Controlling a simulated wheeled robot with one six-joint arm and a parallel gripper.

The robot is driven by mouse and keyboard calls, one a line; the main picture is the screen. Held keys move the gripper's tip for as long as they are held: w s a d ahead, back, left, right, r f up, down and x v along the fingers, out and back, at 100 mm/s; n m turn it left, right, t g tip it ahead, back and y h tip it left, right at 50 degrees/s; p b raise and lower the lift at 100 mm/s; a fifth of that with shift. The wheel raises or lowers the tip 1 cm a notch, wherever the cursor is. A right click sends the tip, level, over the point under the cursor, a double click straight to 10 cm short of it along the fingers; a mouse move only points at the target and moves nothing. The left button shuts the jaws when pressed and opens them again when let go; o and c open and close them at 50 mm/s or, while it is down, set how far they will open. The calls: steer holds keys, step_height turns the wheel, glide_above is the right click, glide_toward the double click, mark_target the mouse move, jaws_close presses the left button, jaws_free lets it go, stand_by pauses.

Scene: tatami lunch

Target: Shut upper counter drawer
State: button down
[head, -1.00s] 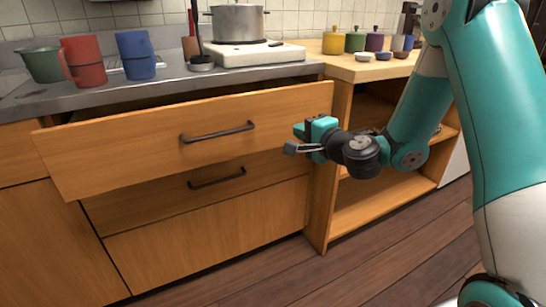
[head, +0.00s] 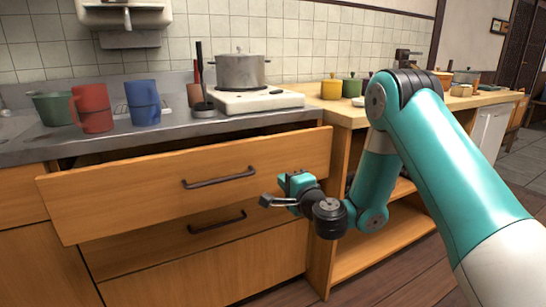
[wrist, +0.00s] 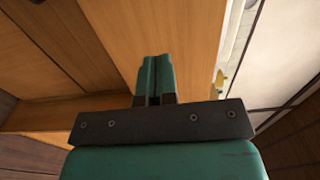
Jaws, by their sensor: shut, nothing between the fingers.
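The upper counter drawer (head: 120,200) is a wide wooden front with a dark bar handle (head: 219,178). It stands pulled out from the counter, with a dark gap above it at the left. A second drawer (head: 170,245) with its own dark handle (head: 217,222) sits below and looks flush. My gripper (head: 268,201) is in front of the drawers, right of and a little below the upper handle, and apart from it as far as I can tell. In the wrist view its teal fingers (wrist: 154,80) are together and empty, with a wooden panel (wrist: 150,30) beyond them.
The grey counter (head: 40,150) carries a green colander (head: 53,108), a red mug (head: 92,108), a blue mug (head: 143,102), a ladle stand (head: 204,110) and a steel pot (head: 240,70) on a white stove (head: 262,101). An open shelf (head: 375,245) stands right of the drawers.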

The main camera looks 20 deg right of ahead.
mark_target(269, 166)
steer(key=w+p, duration=0.1)
steer(key=p, duration=0.1)
steer(key=w+p, duration=0.2)
steer(key=p, duration=0.1)
steer(key=w+p, duration=0.2)
steer(key=shift+w+a+r, duration=0.2)
steer(key=shift+a+r, duration=0.1)
steer(key=shift+a, duration=0.1)
steer(key=shift+w+f+p, duration=0.3)
steer(key=shift+w+p, duration=0.55)
steer(key=shift+p, duration=0.2)
